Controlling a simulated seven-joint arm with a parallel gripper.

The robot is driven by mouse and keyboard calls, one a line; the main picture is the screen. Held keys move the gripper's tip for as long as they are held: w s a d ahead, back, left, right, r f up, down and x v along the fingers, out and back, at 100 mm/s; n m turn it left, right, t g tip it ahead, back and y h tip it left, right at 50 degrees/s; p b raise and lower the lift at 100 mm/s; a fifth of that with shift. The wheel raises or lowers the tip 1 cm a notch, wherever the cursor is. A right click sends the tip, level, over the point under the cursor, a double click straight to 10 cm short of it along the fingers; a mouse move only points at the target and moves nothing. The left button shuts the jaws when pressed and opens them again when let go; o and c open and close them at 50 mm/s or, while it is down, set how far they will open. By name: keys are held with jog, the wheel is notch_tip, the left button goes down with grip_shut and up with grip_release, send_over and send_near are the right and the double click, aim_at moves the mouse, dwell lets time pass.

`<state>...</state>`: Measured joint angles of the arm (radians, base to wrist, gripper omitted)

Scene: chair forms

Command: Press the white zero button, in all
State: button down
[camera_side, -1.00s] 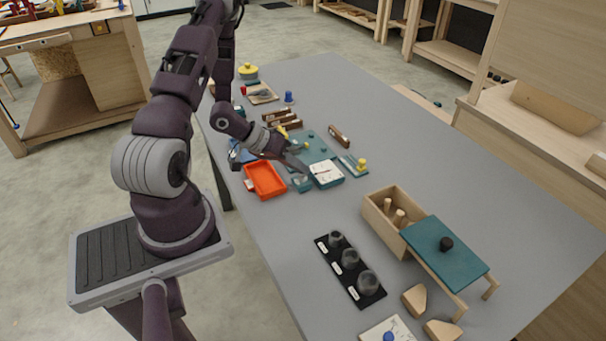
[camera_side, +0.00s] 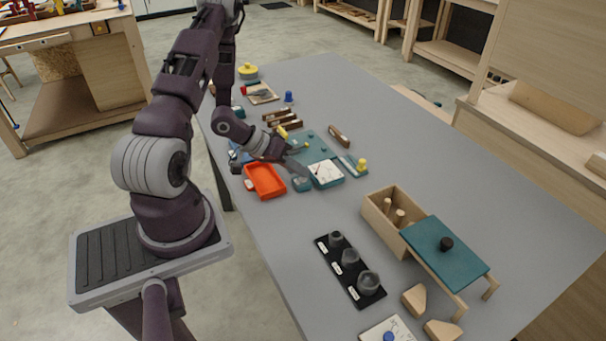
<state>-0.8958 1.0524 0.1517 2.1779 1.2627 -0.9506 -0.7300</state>
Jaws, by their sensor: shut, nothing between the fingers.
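A small teal device with a white dial face (camera_side: 326,172) and a dark needle stands on the grey table. A smaller teal block (camera_side: 301,184) sits just left of it. I cannot make out a white zero button for certain at this size.
An orange-red tray (camera_side: 265,180) lies left of the block, with a small white item (camera_side: 249,185) at its left. A teal board (camera_side: 316,147) lies behind the dial, and a yellow knob (camera_side: 362,164) is to its right. A wooden box (camera_side: 383,212) stands nearer. The table's right side is clear.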

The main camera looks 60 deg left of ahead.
aim_at(299, 178)
jog(key=shift+r, duration=1.35)
jog(key=shift+r, duration=0.1)
jog(key=shift+r, duration=2.45)
